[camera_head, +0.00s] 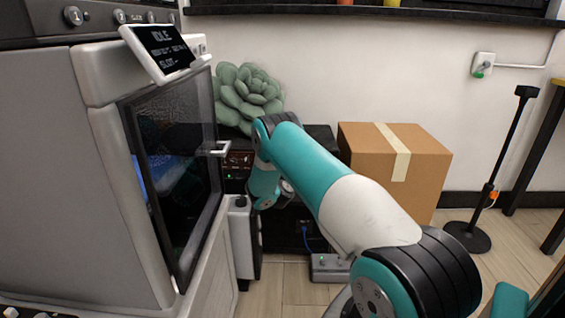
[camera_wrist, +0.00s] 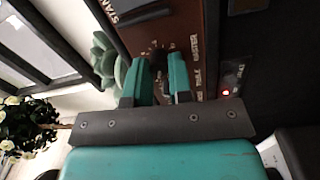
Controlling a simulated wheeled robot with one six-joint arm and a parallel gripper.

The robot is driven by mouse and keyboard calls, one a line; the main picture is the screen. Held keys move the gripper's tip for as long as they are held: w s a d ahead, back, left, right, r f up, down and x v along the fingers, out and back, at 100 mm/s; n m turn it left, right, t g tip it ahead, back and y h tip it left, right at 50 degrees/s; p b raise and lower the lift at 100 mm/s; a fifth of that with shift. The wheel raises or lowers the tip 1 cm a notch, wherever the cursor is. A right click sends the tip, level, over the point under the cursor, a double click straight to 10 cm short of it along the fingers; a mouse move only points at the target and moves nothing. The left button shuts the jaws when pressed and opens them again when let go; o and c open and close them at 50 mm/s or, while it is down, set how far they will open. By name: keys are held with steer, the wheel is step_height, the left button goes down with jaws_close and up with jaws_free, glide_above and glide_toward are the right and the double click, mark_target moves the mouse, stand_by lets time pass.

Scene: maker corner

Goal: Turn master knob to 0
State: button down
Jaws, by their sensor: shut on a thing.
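In the wrist view, a dark knob (camera_wrist: 158,57) sits on a reddish-brown panel (camera_wrist: 208,30) with pale markings around it. I take it to be the master knob. My gripper (camera_wrist: 160,70) has its two teal fingers on either side of the knob and is shut on it. The knob's pointer cannot be read, as the fingers cover much of it. My arm hides the knob and the fingertips there.
A grey machine (camera_head: 75,170) with a glass door (camera_head: 175,170) stands close on the left. A cardboard box (camera_head: 420,165) is at the right behind my arm. A succulent plant (camera_head: 245,95) sits above the panel. A grey power strip (camera_head: 328,268) lies on the floor.

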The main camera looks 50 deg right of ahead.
steer(key=shift+n+p, duration=2)
steer(key=shift+n, duration=6)
steer(key=c, duration=1.3)
jaws_free()
steer(key=shift+d, duration=0.1)
